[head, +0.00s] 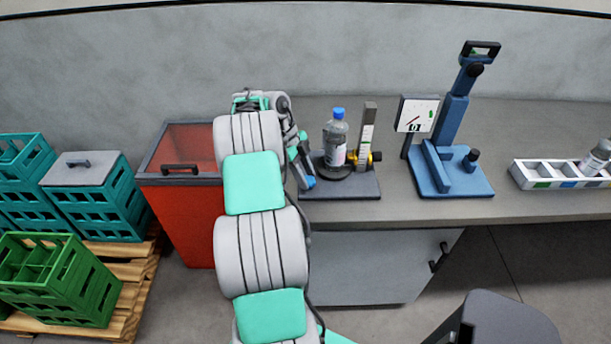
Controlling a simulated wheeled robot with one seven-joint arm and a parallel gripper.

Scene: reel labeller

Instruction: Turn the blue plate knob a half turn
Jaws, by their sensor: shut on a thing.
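The dark base plate (350,190) of the labeller lies on the grey bench. A small blue part (309,182), which looks like the blue plate knob, shows at its left edge. My gripper (305,168) is at this left edge, angled down, and shut on the blue part. The fingertips are small and partly hidden by my arm, so the exact grip and the knob's turn angle cannot be told. A clear bottle with a blue cap (338,113) stands upright on a dark round disc on the plate, just right of my gripper.
A blue press stand (455,180) and a white divided tray (543,183) are further right. A red bin (185,215) and crates stand left. Bare bench lies in front of the wall.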

